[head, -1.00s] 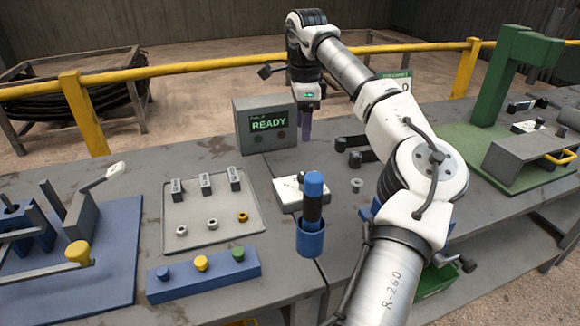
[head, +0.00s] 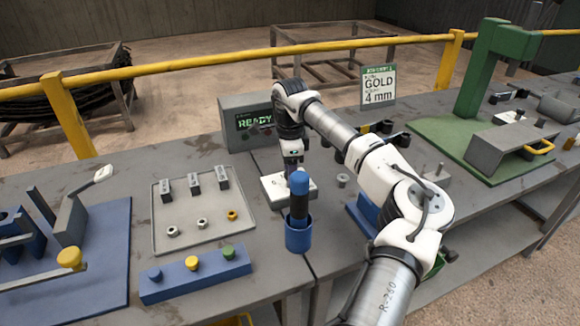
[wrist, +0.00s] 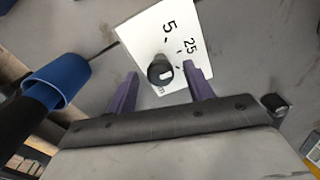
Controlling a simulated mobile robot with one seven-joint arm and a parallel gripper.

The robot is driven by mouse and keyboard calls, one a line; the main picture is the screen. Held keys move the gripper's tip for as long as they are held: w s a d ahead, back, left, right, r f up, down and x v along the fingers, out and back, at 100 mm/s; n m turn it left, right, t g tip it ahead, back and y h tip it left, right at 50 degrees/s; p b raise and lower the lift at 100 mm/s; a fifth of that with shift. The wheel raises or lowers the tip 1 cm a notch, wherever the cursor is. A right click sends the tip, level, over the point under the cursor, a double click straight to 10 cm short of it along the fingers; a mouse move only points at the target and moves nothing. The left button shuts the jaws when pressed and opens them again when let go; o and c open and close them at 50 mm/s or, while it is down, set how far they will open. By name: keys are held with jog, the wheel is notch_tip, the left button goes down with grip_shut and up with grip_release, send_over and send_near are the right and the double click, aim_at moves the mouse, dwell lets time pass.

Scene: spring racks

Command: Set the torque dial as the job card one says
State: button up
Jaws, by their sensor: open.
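The torque dial is a black knob (wrist: 160,72) with a white mark on a white plate (wrist: 150,30). In the head view the gripper (head: 293,172) is low over the white plate (head: 272,187). The job card (head: 378,86) reads GOLD and 4 mm; its smaller print is unclear.
A blue cup (head: 298,235) holding a blue-and-black tool stands close in front of the dial; the cup (wrist: 57,80) is left in the wrist view. A READY display box (head: 229,135) stands behind. A tray (head: 195,240) with several nuts lies left.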

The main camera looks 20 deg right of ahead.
jog(key=shift+c, duration=0.4)
jog(key=c, duration=0.9)
jog(key=shift+m, duration=0.3)
jog(key=m+b, duration=0.1)
jog(key=m, duration=0.3)
jog(key=m+b, duration=0.1)
jog(key=m, duration=0.4)
jog(key=shift+m, duration=0.3)
jog(key=o, duration=1)
